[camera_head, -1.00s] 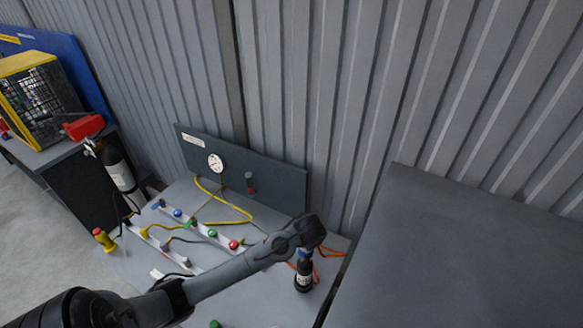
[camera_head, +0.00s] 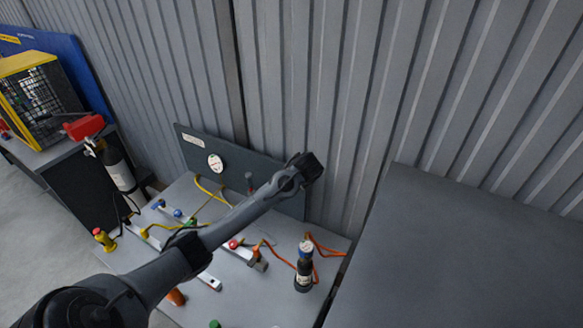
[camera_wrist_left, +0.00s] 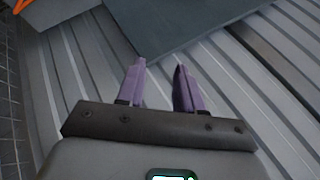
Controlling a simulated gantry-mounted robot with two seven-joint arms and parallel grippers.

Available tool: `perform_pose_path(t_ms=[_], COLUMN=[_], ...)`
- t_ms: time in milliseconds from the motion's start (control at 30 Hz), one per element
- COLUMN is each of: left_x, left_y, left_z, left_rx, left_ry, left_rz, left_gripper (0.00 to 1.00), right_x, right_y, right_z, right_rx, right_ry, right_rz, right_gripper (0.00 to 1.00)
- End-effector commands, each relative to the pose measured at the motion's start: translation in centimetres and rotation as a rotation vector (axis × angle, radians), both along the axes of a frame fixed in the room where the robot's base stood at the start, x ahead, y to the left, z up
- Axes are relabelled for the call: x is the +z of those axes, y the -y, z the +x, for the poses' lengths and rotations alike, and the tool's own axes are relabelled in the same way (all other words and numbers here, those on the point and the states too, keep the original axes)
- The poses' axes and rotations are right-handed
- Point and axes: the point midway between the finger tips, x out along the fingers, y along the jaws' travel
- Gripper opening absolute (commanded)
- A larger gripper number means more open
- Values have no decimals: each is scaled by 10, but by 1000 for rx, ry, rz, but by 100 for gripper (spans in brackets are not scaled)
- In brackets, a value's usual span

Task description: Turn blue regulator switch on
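In the head view a small blue knob (camera_head: 177,212) sits on a white strip on the grey bench (camera_head: 128,262), in a row with a green knob (camera_head: 191,222) and a red knob (camera_head: 234,243). I cannot tell which blue part is the regulator switch. My left gripper (camera_head: 312,166) is by the back panel's upper right end, away from both blue parts. In the left wrist view its purple fingers (camera_wrist_left: 158,82) are apart with nothing between them. My right gripper is out of view.
The back panel (camera_head: 225,143) carries a round gauge (camera_head: 215,163) before a corrugated wall. Yellow and orange hoses (camera_head: 325,246) lie on the bench. A dark flat surface (camera_head: 470,250) fills the right. An extinguisher (camera_head: 117,168) stands at left. My arm crosses above the bench.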

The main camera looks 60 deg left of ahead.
Motion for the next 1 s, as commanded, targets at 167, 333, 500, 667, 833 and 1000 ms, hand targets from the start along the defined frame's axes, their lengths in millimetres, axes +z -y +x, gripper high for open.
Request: perform_pose_path(t_ms=[167,333,500,667,833,1000], left_x=[13,19,20,20,20,20], left_y=[-17,-25,-27,-27,-27,-27], left_z=[3,4,5,5,5,5], left_rx=[29,42,46,46,46,70], left_ry=[8,12,12,12,12,33], left_rz=[10,15,16,16,16,8], left_gripper=[36,36,36,36,19,0], right_x=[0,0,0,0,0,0], right_y=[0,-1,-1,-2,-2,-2], right_z=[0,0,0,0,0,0], right_rx=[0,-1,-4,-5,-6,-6], right_ry=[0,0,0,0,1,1], right_rz=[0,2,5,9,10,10], right_gripper=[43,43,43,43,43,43])
